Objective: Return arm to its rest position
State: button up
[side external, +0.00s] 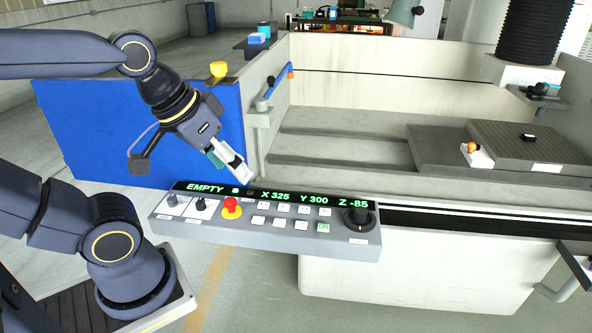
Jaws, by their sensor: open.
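My gripper (240,174) is at the left of the side external view, pointing down and to the right. It is open, and I see nothing between its fingers. Its tip appears just above the top left part of the grey control panel (290,246) in the picture; I cannot tell the gap between them. The panel's green display reads "EMPTY", "X 325 Y 300 Z -85". A red emergency knob (231,206) on a yellow base and several white buttons sit below the display.
A blue panel (110,135) stands behind my arm. A pale machine tank (400,125) fills the right, with a dark grooved block (525,142) inside. A blue-and-orange handle (275,86) is on the tank's left edge. A yellow cup-like piece (218,69) stands near the blue panel's top.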

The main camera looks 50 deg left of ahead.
jog(key=shift+w+r+m, duration=0.1)
jog(key=shift+m, duration=0.7)
